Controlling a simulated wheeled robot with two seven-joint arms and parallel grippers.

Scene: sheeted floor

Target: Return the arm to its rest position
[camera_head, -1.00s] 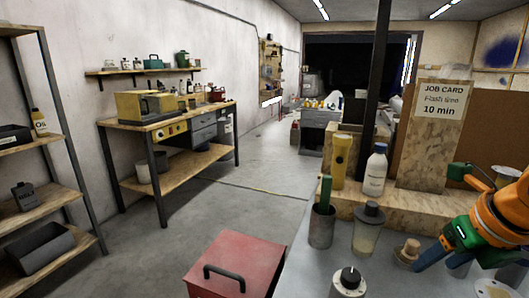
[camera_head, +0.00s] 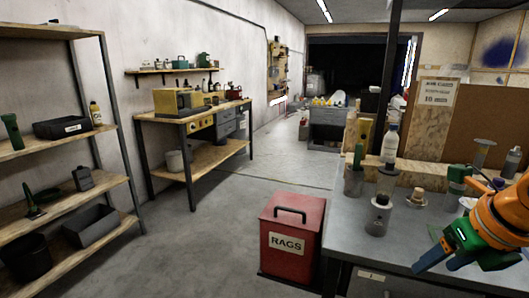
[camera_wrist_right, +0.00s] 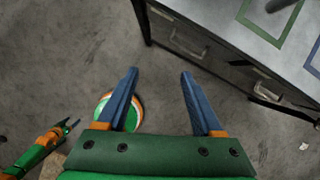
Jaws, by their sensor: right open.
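My right arm, orange and green, comes in at the right of the head view. Its gripper (camera_head: 436,262) has blue fingers and shows over the grey workbench (camera_head: 345,236). In the right wrist view the gripper (camera_wrist_right: 158,74) is open, with nothing between its fingers. Concrete floor lies beyond the fingers, and the bench's drawer front is off to the upper right, apart from them. My left arm does not show in the head view. In the right wrist view, a small dark gripper (camera_wrist_right: 72,123) on an orange and green arm, seemingly my left, shows at lower left.
The bench holds a dark-lidded jar (camera_head: 378,214), a white bottle (camera_head: 390,143) and a wooden riser (camera_head: 418,175). A red RAGS box (camera_head: 290,238) stands on the floor beside the bench. Shelving (camera_head: 68,208) is at left. The floor between is clear.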

